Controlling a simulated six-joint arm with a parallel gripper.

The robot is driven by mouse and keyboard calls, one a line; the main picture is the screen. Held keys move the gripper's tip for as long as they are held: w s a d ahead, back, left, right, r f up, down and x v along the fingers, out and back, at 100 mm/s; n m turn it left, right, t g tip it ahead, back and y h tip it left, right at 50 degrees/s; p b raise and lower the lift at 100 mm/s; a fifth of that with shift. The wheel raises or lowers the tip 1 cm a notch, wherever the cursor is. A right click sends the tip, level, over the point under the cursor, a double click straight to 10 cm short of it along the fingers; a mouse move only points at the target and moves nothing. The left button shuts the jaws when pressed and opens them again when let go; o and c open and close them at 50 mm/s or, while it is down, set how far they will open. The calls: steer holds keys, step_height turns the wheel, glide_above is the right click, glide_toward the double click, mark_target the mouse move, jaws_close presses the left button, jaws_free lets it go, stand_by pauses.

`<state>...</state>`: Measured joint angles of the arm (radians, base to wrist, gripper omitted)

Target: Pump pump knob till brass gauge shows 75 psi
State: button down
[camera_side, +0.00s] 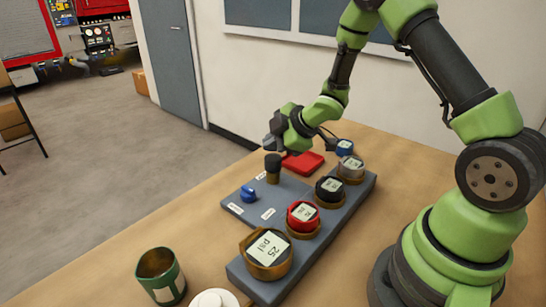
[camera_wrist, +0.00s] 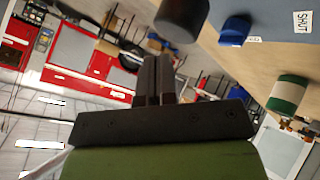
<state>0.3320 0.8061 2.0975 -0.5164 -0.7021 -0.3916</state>
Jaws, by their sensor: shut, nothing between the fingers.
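The brass gauge (camera_side: 246,243) is nearest the camera in the side view, and its display reads 25 psi. The pump knob (camera_side: 273,164) is a black cylinder standing upright at the far left part of the grey panel (camera_side: 238,212). It shows in the wrist view as a dark round shape (camera_wrist: 182,18) at the top. My gripper (camera_side: 272,142) is just above and behind the knob in the side view. In the wrist view its fingers (camera_wrist: 154,78) are together and empty. I cannot tell whether they touch the knob.
A blue valve knob (camera_side: 249,193) sits near the pump knob. Red (camera_side: 303,215), black (camera_side: 329,189), silver (camera_side: 351,168) and blue (camera_side: 345,147) gauges line the right side. A red tray (camera_side: 303,163) lies behind. A green mug (camera_side: 160,277) and white dish (camera_side: 215,299) stand in front.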

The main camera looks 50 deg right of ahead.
mark_target(273, 159)
steer(key=shift+f, duration=0.1)
stand_by(0.3)
steer(key=shift+f, duration=0.3)
steer(key=shift+f, duration=1.05)
stand_by(0.9)
steer(key=shift+r, duration=1.45)
steer(key=shift+r, duration=2.55)
